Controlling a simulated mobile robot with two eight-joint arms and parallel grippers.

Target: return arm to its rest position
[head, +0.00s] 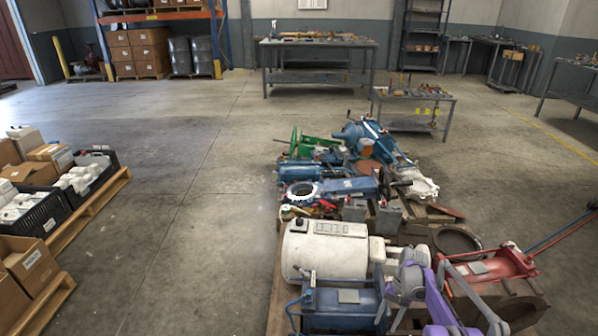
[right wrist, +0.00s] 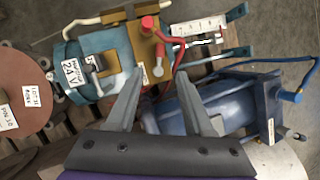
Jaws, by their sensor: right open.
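My right gripper (right wrist: 160,75) is open in the right wrist view, with its two grey fingers apart and nothing between them. My left gripper is not in view.
A white tank (head: 325,250), a blue motor (head: 340,308) and a red machine (head: 495,265) crowd around my right arm. A loaded pallet (head: 75,225) stands at left. Benches, including a low table (head: 415,97), stand farther back. The floor (head: 190,190) between the pallets is clear.

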